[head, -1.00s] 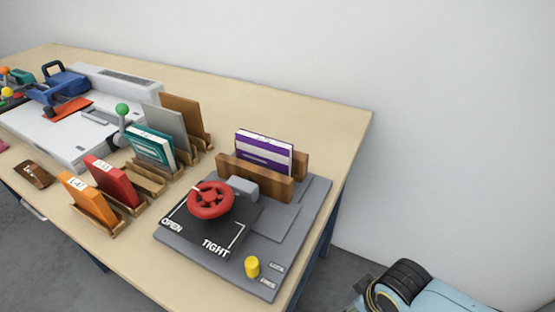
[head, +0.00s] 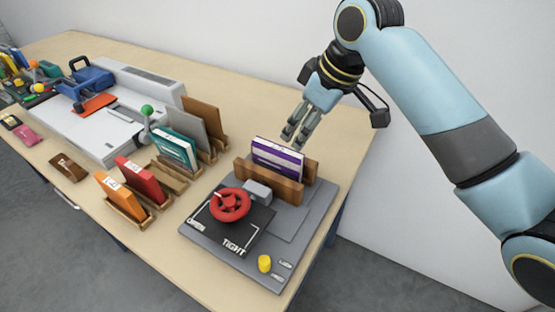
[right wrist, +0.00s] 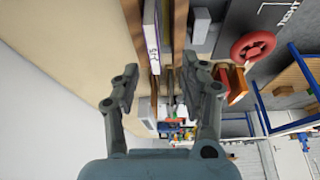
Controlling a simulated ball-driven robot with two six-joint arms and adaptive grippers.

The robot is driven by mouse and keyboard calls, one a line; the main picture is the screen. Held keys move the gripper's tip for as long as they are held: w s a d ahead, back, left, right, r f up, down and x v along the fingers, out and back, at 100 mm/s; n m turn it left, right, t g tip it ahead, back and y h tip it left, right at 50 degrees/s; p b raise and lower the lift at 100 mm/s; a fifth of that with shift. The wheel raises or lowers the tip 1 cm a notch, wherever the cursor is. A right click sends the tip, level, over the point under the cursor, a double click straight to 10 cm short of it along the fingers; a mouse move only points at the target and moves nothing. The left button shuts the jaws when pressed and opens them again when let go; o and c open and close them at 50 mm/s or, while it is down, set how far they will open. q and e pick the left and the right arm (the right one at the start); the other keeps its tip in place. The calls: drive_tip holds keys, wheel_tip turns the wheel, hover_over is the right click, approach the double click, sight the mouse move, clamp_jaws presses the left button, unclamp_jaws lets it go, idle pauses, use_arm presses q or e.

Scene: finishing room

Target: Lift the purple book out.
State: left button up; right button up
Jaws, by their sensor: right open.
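The purple book (head: 278,160), with white bands, stands upright between the two wooden jaws (head: 262,187) of a grey press (head: 250,262). The press has a red handwheel (head: 230,205) beside OPEN and TIGHT marks. My right gripper (head: 295,138) is open and empty, just behind and above the book's right end; in this view I cannot tell the gap between them. In the right wrist view, the book (right wrist: 152,30) lies beyond the open fingers (right wrist: 160,78), not between them. The book's lower part is hidden by the front jaw. My left gripper is not in view.
Wooden racks left of the press hold an orange book (head: 125,195), a red book (head: 142,180), a teal book (head: 176,149), and grey and brown boards. A white machine (head: 90,115) occupies the table's left. Bare tabletop lies behind the press.

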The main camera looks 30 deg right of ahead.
sight(279, 148)
drive_tip(key=shift+w+d+r, duration=0.1)
drive_tip(key=shift+w+r, duration=0.3)
drive_tip(key=shift+w, duration=0.7)
drive_tip(key=shift+n, duration=0.3)
drive_tip(key=p+x, duration=0.1)
drive_tip(key=x, duration=0.9)
drive_tip(key=shift+w+f, duration=0.1)
drive_tip(key=shift+f, duration=0.1)
drive_tip(key=shift+f, duration=0.25)
drive_tip(key=shift+c, duration=0.2)
clamp_jaws()
